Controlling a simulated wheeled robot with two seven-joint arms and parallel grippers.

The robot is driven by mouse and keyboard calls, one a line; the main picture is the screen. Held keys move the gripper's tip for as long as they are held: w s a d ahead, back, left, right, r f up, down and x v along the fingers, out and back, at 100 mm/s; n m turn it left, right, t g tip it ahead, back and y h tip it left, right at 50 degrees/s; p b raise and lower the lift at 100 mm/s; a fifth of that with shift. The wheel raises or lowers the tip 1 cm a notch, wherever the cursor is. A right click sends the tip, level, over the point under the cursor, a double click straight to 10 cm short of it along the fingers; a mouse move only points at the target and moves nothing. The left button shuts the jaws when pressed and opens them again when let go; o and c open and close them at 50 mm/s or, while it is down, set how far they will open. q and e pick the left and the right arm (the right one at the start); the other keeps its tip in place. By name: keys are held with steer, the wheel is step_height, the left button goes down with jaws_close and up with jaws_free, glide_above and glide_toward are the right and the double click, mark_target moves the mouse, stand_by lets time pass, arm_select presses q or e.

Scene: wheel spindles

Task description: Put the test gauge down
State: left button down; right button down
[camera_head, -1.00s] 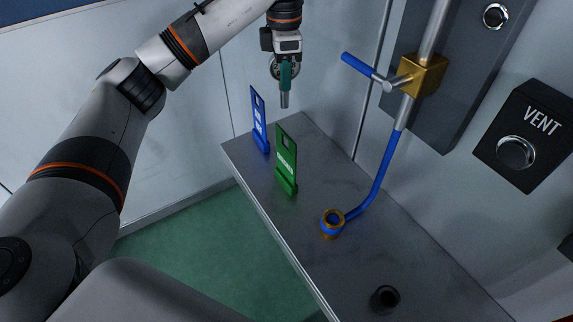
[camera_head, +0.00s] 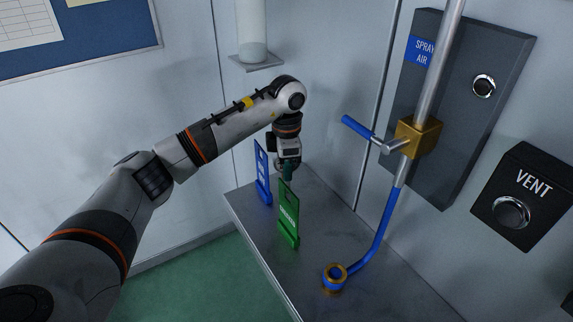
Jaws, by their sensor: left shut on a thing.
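My left gripper (camera_head: 288,163) points down over the back left of the grey shelf (camera_head: 340,232). It is shut on the test gauge (camera_head: 288,171), whose dark green body shows just below the fingers. The blue tag (camera_head: 263,178) stands just left of the gripper. My right gripper is not in view.
A brass-ended blue hose fitting (camera_head: 333,279) sits toward the front of the shelf. A pipe with a brass valve block (camera_head: 418,138) and blue lever (camera_head: 358,129) rises on the right. A VENT box (camera_head: 525,198) is on the wall. The shelf between is clear.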

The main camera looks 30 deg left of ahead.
arm_select(q)
steer(key=shift+f, duration=0.15)
steer(key=c, duration=1.2)
jaws_free()
steer(key=shift+r, duration=0.45)
step_height(320, 180, up, 7)
steer(key=b, duration=0.2)
steer(key=shift+f+b, duration=0.1)
steer(key=shift+b, duration=0.25)
steer(key=shift+r, duration=2.35)
